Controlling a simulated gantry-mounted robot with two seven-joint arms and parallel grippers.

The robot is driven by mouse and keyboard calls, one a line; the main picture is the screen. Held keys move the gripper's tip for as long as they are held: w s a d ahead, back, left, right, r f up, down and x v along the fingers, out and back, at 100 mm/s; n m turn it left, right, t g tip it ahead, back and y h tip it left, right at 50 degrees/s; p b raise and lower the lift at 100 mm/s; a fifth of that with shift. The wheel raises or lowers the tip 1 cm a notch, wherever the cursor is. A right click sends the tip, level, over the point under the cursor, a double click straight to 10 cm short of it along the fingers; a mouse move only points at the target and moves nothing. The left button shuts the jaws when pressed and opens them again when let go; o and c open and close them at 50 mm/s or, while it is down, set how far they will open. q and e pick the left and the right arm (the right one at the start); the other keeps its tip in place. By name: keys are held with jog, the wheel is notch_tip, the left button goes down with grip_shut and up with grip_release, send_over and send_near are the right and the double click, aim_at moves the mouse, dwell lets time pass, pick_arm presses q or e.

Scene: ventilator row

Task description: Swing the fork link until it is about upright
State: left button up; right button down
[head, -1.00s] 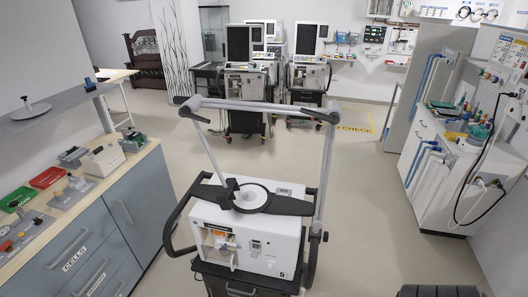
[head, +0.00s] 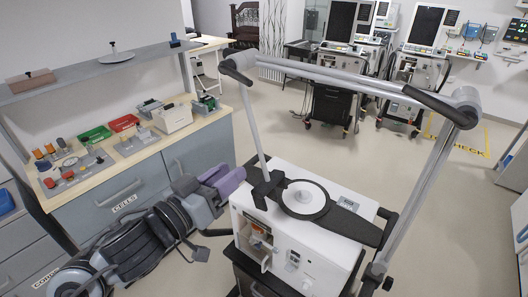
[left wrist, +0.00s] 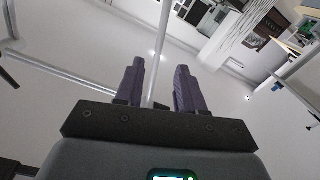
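What I take to be the fork link is a tilted grey frame (head: 345,80) over the white ventilator unit (head: 290,235). It has a crossbar with black grips, a thin rod (head: 252,118) on the left and a thick leg (head: 418,200) on the right. My left gripper (head: 236,178), with purple fingers, is just left of the thin rod's lower end. In the left wrist view the gripper (left wrist: 159,80) is open, and a thin pale rod (left wrist: 161,40) shows in line with the gap between its fingers. I cannot tell whether they touch. My right gripper is out of view.
A black arm with a white disc (head: 305,198) lies across the unit's top. A counter with drawers (head: 125,200), carrying small devices, and a grey shelf (head: 85,75) stand at left. Other ventilators (head: 335,75) stand behind. Open floor (head: 465,215) lies to the right.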

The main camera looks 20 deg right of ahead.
aim_at(257, 151)
pick_arm(q)
jog(key=p+x, duration=0.2)
jog(key=x, duration=0.7)
jog(key=shift+w+d+r, duration=0.1)
jog(key=shift+r, duration=0.1)
jog(key=shift+w+d+f, duration=0.15)
jog(key=shift+w+d, duration=0.2)
jog(key=shift+d, duration=0.2)
grip_shut()
